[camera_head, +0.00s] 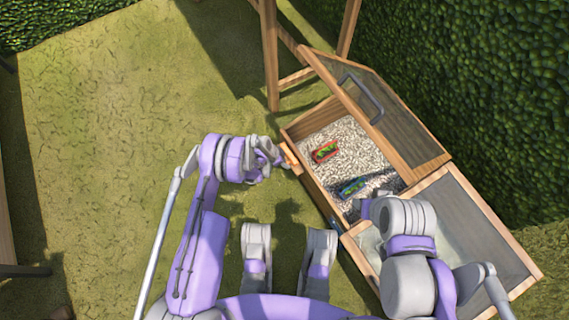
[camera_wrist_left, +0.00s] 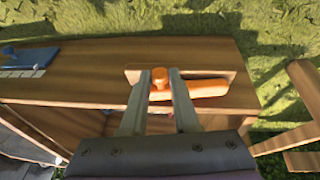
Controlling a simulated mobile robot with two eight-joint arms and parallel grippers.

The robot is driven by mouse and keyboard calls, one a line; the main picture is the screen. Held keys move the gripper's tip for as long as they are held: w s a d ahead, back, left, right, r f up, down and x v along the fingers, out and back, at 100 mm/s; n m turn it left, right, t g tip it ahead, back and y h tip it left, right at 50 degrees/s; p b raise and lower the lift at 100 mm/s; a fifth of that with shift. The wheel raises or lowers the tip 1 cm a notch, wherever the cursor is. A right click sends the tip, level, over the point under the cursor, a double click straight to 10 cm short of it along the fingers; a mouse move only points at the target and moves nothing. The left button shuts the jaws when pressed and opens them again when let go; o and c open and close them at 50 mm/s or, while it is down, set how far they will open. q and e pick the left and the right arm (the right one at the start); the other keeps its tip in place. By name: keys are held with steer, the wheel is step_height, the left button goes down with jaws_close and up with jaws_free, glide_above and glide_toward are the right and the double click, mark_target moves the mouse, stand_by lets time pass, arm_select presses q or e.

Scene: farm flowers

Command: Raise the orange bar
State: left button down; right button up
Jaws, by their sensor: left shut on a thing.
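In the head view the orange bar (camera_head: 290,157) shows only partly behind my gripper. My left gripper (camera_head: 276,158) is at the box's outer left side.
The wooden box (camera_head: 320,195) has a raised mesh lid (camera_head: 395,115) with a handle. Inside, on pale gravel, lie a red tray (camera_head: 325,151) and a blue tray (camera_head: 352,187) with plants. A blue latch piece (camera_wrist_left: 28,60) is farther along the side. Hedges stand behind; grass is open left.

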arm_select(q)
steer(key=shift+w+a+r+n+g+h, duration=0.25)
steer(key=shift+w+r+g+h, duration=0.1)
steer(key=shift+r+g+h, duration=0.3)
steer(key=shift+w+a+r+n+g+h, duration=0.15)
steer(key=shift+w+a+r+g+h, duration=0.15)
steer(key=shift+r+g+h, duration=0.35)
steer(key=shift+w+a+r+n+g+h, duration=0.2)
steer(key=shift+w+r+g+h, duration=0.2)
steer(key=shift+g, duration=0.4)
steer(key=shift+r, duration=0.1)
steer(key=c, duration=0.7)
jaws_free()
steer(key=p+v, duration=0.2)
steer(key=v, duration=0.8)
steer(key=shift+a+r, duration=0.3)
